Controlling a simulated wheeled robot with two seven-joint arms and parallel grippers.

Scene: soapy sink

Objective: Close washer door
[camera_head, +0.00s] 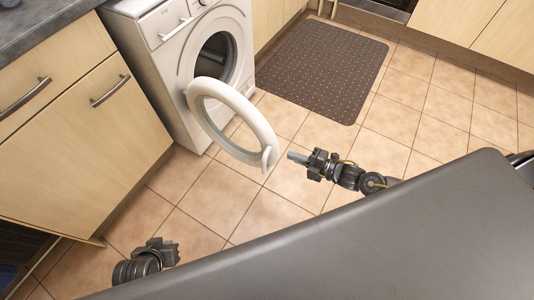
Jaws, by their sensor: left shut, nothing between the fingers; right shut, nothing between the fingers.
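The white washer (170,65) stands at the upper left, between wooden cabinets. Its round door (262,125) hangs wide open toward me, and the dark drum opening (215,58) shows behind it. My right gripper (291,156) is shut and empty, just right of the door's free edge near its handle (267,158), with a small gap seeming to lie between them. My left gripper (165,250) is low at the left, over the floor and well away from the door; its fingers are hard to make out.
A dark dotted mat (325,70) lies on the tiled floor (400,115) right of the washer. Wooden cabinets (75,140) with bar handles and a grey countertop (45,25) are at the left. The floor around the door is clear.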

